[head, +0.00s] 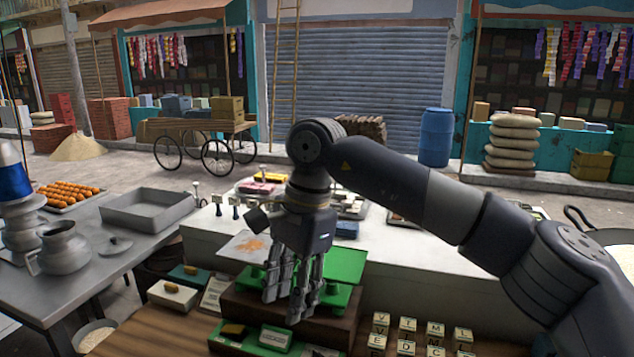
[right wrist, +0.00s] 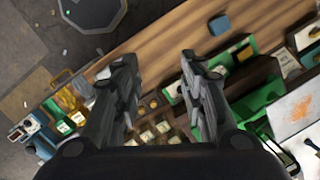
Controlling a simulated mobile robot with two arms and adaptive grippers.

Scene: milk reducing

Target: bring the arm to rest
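My right arm (head: 430,195) reaches in from the right, bent at the elbow, with its wrist over the market counter. My right gripper (head: 290,290) points down in front of a green tray (head: 345,262) and above a dark wooden stand. In the right wrist view, the two fingers of the right gripper (right wrist: 158,62) are apart with nothing held between them. Below them show the wooden plank and small stall goods. Whether the fingertips touch anything cannot be told. My left gripper is in neither view.
Letter tiles (head: 408,325) stand right of the gripper on the wooden counter. A white counter (head: 430,265) lies behind it. A grey metal table (head: 110,265) with a pitcher (head: 62,250) and an empty tray (head: 150,215) is at left. A large pan (head: 618,245) is at far right.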

